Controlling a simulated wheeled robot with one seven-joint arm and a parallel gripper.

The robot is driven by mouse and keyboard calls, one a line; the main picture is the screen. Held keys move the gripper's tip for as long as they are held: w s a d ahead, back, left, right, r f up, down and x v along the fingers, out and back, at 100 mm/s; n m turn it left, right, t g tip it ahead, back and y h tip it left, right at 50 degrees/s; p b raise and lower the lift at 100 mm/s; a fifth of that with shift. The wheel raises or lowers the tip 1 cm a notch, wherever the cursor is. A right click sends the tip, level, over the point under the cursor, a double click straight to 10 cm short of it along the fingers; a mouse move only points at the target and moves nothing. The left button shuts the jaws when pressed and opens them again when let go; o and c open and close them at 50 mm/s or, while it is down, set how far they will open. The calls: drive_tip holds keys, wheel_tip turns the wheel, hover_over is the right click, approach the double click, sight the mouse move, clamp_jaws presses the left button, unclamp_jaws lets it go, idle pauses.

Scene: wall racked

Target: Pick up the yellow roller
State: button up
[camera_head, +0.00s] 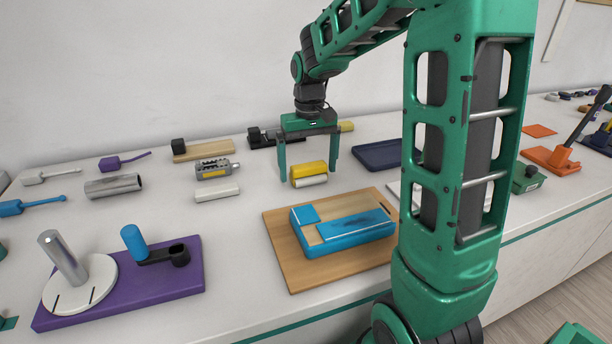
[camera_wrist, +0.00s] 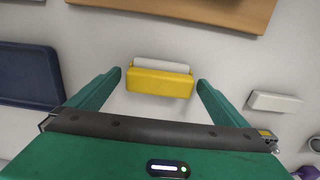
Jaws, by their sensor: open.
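The yellow roller (camera_head: 308,172) lies on the white counter, a yellow block-shaped body with a white cylinder along its front side. In the wrist view the yellow roller (camera_wrist: 160,83) sits between the two fingertips, with its white cylinder along the upper edge. My gripper (camera_head: 309,179) is open, pointing down, with one green finger on each side of the roller. In the wrist view my gripper (camera_wrist: 160,77) shows a gap between each finger and the roller. I cannot tell how far the fingertips are above the counter.
A wooden board (camera_head: 282,257) with a blue tray (camera_head: 340,241) lies in front of the roller. A dark blue tray (camera_head: 378,155) lies to the right. A white block (camera_head: 217,194) and a grey slotted tool (camera_head: 214,168) lie to the left. The wall stands behind the counter.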

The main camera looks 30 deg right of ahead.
sight(307, 166)
drive_tip(key=shift+c, duration=0.2)
drive_tip(key=c, duration=1.1)
drive_tip(key=shift+r, duration=0.1)
drive_tip(key=shift+r, duration=0.45)
drive_tip(key=r, duration=0.3)
drive_tip(key=shift+s+a+r, duration=0.2)
drive_tip(key=shift+a+r, duration=0.1)
drive_tip(key=s+a+r, duration=0.4)
drive_tip(key=a, duration=0.1)
drive_tip(key=s+a+r, duration=0.2)
drive_tip(key=s+a, duration=0.1)
drive_tip(key=shift+a+r, duration=0.2)
drive_tip(key=shift+a, duration=0.05)
